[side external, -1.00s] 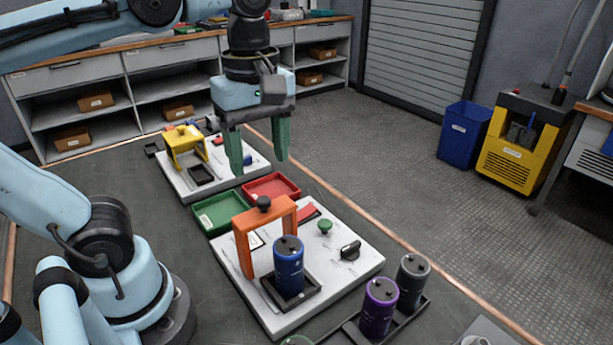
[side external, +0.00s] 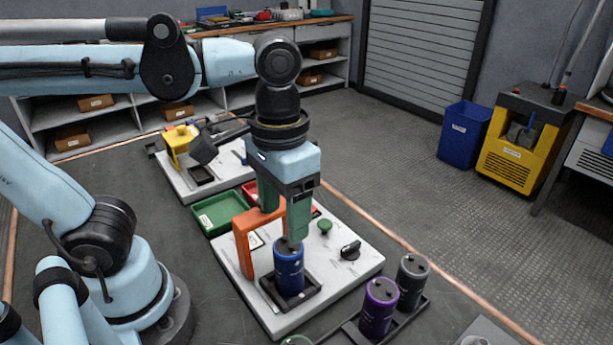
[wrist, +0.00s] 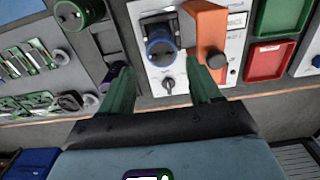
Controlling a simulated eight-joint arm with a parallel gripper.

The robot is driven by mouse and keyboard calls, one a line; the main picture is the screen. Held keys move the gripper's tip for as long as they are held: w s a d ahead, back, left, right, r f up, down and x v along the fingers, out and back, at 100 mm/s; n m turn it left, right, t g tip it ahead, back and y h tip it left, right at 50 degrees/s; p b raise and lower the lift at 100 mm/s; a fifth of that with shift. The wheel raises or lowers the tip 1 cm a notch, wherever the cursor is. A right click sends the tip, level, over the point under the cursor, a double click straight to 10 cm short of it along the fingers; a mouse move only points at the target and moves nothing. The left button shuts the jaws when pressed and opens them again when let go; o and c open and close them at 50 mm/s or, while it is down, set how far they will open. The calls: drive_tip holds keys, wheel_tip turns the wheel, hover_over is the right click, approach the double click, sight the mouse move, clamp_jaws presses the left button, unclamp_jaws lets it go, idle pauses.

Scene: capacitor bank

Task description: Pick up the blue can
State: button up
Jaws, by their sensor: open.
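The blue can (side external: 289,269) stands upright in a black square holder (side external: 266,291) on a white board, beside an orange bracket (side external: 242,250). In the wrist view the blue can (wrist: 160,46) shows from above, beyond and between the fingers. My gripper (side external: 285,225) is open, with green fingers pointing down. In the side view one fingertip overlaps the top of the can; I cannot tell whether it touches. In the wrist view nothing is between the fingertips (wrist: 160,80).
A purple can (side external: 378,306) and a dark grey can (side external: 411,282) stand in a black rack at the right. A green tray (side external: 222,212) and a red tray (wrist: 270,61) lie behind.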

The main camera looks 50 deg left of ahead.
sight(288, 246)
drive_tip(key=shift+w+a+f, duration=0.1)
drive_tip(key=shift+w+f, duration=0.05)
drive_tip(key=shift+f, duration=2.2)
drive_tip(key=shift+w+f, duration=0.1)
drive_tip(key=shift+f, duration=2.25)
drive_tip(key=c, duration=1)
drive_tip(key=shift+r, duration=0.15)
